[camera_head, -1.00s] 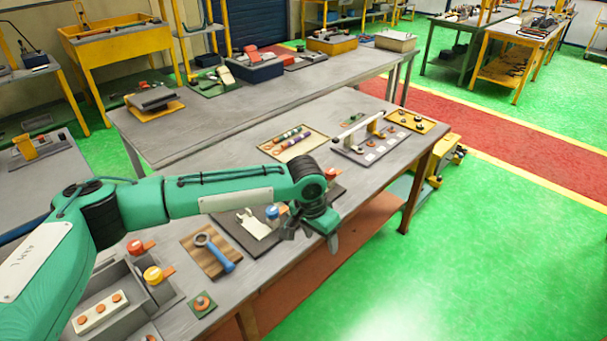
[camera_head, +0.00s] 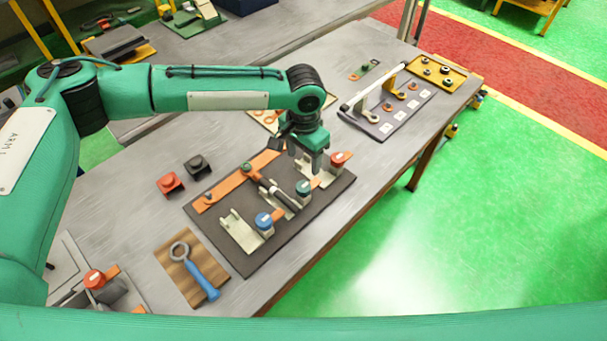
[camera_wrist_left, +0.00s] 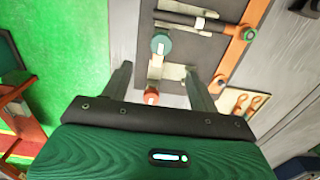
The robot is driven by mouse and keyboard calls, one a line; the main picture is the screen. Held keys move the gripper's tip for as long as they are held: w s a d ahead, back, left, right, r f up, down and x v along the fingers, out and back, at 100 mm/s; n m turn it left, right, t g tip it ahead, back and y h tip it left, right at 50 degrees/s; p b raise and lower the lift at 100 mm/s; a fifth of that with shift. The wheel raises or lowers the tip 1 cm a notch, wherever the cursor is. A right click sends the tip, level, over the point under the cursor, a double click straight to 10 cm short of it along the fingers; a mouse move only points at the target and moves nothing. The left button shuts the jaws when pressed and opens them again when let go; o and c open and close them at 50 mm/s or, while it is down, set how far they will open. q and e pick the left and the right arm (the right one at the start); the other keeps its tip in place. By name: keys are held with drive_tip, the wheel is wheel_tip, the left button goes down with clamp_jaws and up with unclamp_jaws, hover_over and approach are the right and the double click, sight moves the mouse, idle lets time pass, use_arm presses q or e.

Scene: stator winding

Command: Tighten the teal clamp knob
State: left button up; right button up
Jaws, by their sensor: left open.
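The teal clamp knob (camera_head: 303,187) sits on the middle clamp of a dark board (camera_head: 241,262), beside a dark rod lying across the clamp. In the left wrist view the teal knob (camera_wrist_left: 160,43) is just beyond the fingertips. My left gripper (camera_head: 305,163) is open and empty, pointing down above the board between the teal knob and the red-orange knob (camera_head: 340,158). In the left wrist view the red-orange knob (camera_wrist_left: 151,97) lies between the spread fingers (camera_wrist_left: 158,70). The gripper does not touch the teal knob. My right gripper is not in view.
A blue knob (camera_head: 264,220) stands on the near clamp. An orange strip (camera_head: 236,183) runs along the board's back edge. A blue-handled ring tool (camera_head: 203,274) lies on a wooden plate at left. The grey table's front edge is close to the board; a white-barred rack (camera_head: 375,88) stands beyond.

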sight(303, 186)
use_arm(q)
wheel_tip(303, 186, down, 4)
drive_tip(key=shift+r+p, duration=0.2)
drive_tip(key=shift+p, duration=0.4)
drive_tip(key=f+p, duration=0.2)
drive_tip(key=f, duration=0.5)
drive_tip(key=shift+w+f, duration=0.15)
drive_tip(key=shift+w, duration=0.05)
drive_tip(key=shift+f, duration=0.5)
drive_tip(key=c, duration=0.7)
drive_tip(key=shift+c, duration=1.3)
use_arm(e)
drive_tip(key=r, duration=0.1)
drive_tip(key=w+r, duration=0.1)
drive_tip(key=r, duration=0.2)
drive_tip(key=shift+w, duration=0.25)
